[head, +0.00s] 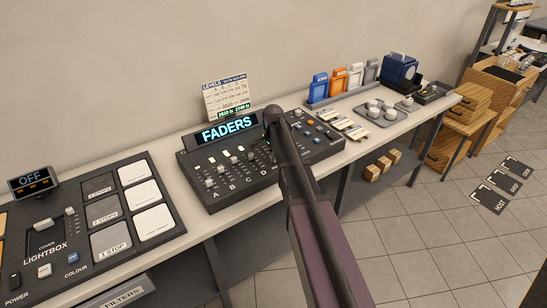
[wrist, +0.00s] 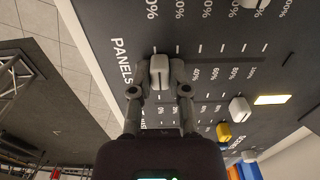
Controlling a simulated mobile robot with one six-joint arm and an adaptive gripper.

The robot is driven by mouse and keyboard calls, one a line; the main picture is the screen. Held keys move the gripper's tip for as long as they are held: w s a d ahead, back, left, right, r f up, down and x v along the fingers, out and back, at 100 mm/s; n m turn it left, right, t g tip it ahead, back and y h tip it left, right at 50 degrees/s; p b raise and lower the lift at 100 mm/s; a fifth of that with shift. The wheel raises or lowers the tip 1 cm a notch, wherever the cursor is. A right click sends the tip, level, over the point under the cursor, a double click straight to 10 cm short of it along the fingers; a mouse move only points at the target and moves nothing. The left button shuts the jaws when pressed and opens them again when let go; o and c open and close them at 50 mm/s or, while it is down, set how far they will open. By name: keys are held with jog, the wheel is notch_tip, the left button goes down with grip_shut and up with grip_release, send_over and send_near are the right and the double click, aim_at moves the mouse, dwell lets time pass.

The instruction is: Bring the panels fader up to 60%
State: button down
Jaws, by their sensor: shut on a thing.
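My gripper (wrist: 159,80) is shut on a pale grey fader cap (wrist: 159,68) in the wrist view. The cap stands beside the PANELS label (wrist: 122,62) at the low end of its scale, left of the printed 40% mark (wrist: 196,73). The 60% mark (wrist: 214,73) lies further right. My fingers hide the marks right around the cap. In the head view, the dark fader desk (head: 228,182) has a lit FADERS display (head: 227,130). My arm crosses its right part and hides the gripper and the held cap there.
The lightbox console (head: 70,225) is left of the desk in the head view.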

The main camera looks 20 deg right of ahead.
aim_at(266, 155)
jog(key=w, duration=0.1)
jog(key=w+a, duration=0.1)
jog(key=w, duration=0.2)
jog(key=shift+w+a, duration=0.3)
jog(key=shift+w, duration=0.1)
jog(key=c, duration=0.6)
grip_release()
jog(key=shift+s, duration=0.15)
